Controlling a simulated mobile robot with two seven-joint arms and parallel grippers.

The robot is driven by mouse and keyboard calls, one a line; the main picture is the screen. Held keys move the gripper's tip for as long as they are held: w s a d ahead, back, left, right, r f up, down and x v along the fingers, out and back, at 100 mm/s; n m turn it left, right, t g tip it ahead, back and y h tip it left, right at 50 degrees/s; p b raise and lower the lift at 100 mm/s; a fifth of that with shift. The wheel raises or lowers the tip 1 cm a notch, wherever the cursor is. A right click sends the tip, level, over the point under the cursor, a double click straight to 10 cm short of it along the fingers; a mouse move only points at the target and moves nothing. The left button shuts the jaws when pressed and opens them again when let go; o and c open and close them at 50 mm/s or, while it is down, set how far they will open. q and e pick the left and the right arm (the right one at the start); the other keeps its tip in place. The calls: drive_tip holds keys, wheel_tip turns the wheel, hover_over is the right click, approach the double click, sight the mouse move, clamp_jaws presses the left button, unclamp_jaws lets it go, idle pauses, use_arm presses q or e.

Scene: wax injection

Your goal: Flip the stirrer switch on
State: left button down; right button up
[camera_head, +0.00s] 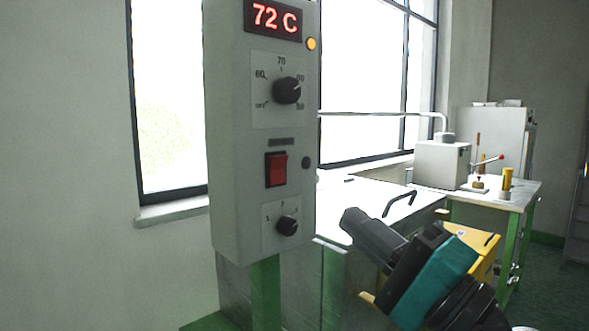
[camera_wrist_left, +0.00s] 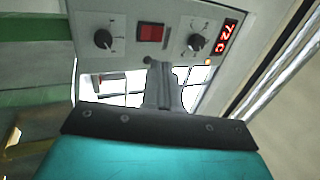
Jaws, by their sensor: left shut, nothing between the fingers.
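The stirrer switch (camera_head: 276,169) is a red rocker in a black frame on the front of a pale grey control box (camera_head: 230,130). A small dark round lamp (camera_head: 307,162) sits to its right. The switch also shows at the top of the left wrist view (camera_wrist_left: 151,33). My left gripper (camera_head: 352,222) is shut and empty, to the right of the box and lower than the switch, apart from it. In the left wrist view its fingers (camera_wrist_left: 158,66) point toward the box. My right gripper is not in view.
The box has a red 72 C display (camera_head: 275,17), a lit amber lamp (camera_head: 312,43), an upper dial (camera_head: 287,90) and a lower dial (camera_head: 287,225). Behind stand a metal tank lid with a black handle (camera_head: 399,203) and a bench (camera_head: 520,190) with a grey machine (camera_head: 441,164).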

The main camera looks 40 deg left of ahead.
sight(281, 159)
use_arm(q)
drive_tip(key=p+x, duration=0.1)
drive_tip(key=x, duration=1)
drive_tip(key=shift+a+r+p, duration=0.1)
drive_tip(key=shift+a+p, duration=0.05)
drive_tip(key=shift+p, duration=0.15)
drive_tip(key=shift+a+r, duration=0.2)
drive_tip(key=shift+a, duration=0.4)
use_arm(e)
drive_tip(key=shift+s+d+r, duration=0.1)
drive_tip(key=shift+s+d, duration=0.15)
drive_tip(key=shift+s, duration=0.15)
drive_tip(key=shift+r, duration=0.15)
